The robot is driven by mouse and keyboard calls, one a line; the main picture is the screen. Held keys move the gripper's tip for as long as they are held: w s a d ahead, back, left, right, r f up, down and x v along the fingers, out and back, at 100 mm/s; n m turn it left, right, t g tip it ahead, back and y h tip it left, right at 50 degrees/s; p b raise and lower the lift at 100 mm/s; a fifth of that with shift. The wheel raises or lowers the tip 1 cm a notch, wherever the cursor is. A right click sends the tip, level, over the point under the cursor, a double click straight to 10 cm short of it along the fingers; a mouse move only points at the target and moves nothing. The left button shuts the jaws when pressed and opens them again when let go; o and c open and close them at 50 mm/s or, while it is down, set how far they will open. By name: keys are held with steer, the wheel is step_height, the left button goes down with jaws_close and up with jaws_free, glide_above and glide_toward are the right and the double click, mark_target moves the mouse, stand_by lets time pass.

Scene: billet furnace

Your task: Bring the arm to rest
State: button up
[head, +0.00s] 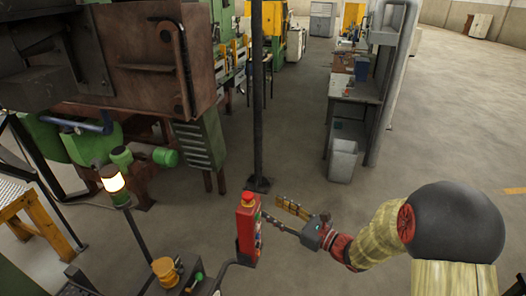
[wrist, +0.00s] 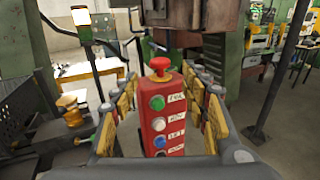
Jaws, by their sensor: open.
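My arm reaches in from the right of the head view, stretched out toward the left. My gripper (head: 270,207) is open, its yellow-padded fingers spread and pointing at a red push-button box (head: 247,230). In the wrist view the fingers of my gripper (wrist: 161,88) show on both sides of the red box (wrist: 176,128). The box stands upright with a red mushroom button (wrist: 160,68) on top and green, white and blue buttons with labels down its face. I see nothing held. Whether the fingertips touch the box, I cannot tell.
A dark post (head: 258,100) stands behind the box. A lit beacon (head: 113,182) on a pole and a brown furnace body (head: 160,60) are at the left. A grey workbench (head: 358,92) stands behind. Open floor (head: 460,130) lies at the right.

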steer(key=s+a+f+n+g+h+b, duration=0.1)
steer(key=s+a+f+n+g, duration=0.1)
steer(key=s+f+n+g, duration=0.6)
steer(key=s+a+f+n+g+h+b, duration=0.1)
steer(key=s+a+n+g+b, duration=0.3)
steer(key=s, duration=0.7)
steer(key=s+d+n+t+h+b, duration=0.5)
steer(key=s+d+n+h+b, duration=0.6)
steer(key=d+n+b, duration=0.3)
steer(key=shift+d+f+t, duration=0.3)
steer(key=shift+d+f, duration=0.05)
steer(key=shift+d, duration=0.8)
